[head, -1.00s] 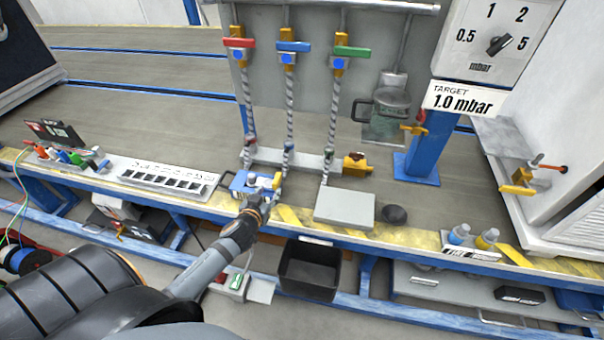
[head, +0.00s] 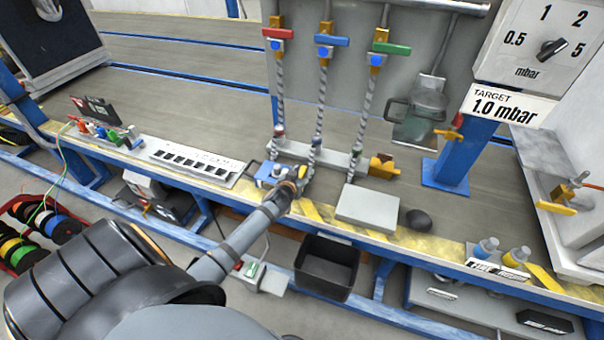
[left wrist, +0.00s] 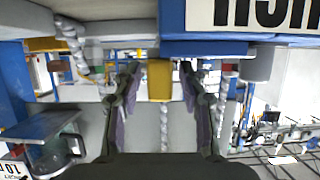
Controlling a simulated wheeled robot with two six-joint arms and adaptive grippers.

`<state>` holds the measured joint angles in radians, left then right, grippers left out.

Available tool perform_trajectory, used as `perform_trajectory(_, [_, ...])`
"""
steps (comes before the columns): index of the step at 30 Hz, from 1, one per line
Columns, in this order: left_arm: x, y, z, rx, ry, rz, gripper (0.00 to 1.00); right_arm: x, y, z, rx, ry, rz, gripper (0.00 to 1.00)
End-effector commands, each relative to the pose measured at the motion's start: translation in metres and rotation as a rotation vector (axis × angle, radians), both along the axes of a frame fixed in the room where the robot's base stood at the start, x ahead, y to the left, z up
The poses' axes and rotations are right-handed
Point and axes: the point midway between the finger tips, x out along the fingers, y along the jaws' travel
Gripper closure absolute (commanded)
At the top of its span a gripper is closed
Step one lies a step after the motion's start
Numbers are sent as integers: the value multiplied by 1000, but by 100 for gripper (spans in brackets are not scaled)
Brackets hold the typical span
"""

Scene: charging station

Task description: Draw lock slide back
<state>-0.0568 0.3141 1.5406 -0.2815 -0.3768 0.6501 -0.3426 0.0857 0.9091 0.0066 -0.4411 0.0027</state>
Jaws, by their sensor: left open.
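A small blue unit (head: 266,171) sits at the bench's front edge, below the hoses. My left gripper (head: 297,180) is at its right side and covers part of it. In the left wrist view the left gripper (left wrist: 160,88) is open, one finger on each side of a yellow block (left wrist: 159,80). This block sits below a blue body (left wrist: 205,48) with a white lettered label. I cannot tell whether the fingers touch the block, or for certain whether it is the lock slide. My right gripper is not in view.
Three hoses with red, blue and green valve handles (head: 392,48) hang behind the unit. A grey plate (head: 368,207) and a dark round knob (head: 418,220) lie to the right. A label strip (head: 197,162) lies to the left. A black bin (head: 327,267) hangs below the edge.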

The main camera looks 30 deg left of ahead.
Motion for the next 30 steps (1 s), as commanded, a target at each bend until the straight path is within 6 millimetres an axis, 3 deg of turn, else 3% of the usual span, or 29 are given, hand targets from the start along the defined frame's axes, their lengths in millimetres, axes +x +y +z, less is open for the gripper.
perform_trajectory(2, [0,0,0,0,0,0,60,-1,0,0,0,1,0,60])
perform_trajectory(11, [0,0,0,0,0,0,100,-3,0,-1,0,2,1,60])
perform_trajectory(22, [0,-1,0,-1,0,0,100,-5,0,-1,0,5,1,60])
perform_trajectory(30, [7,-33,-1,-4,0,2,100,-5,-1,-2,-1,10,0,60])
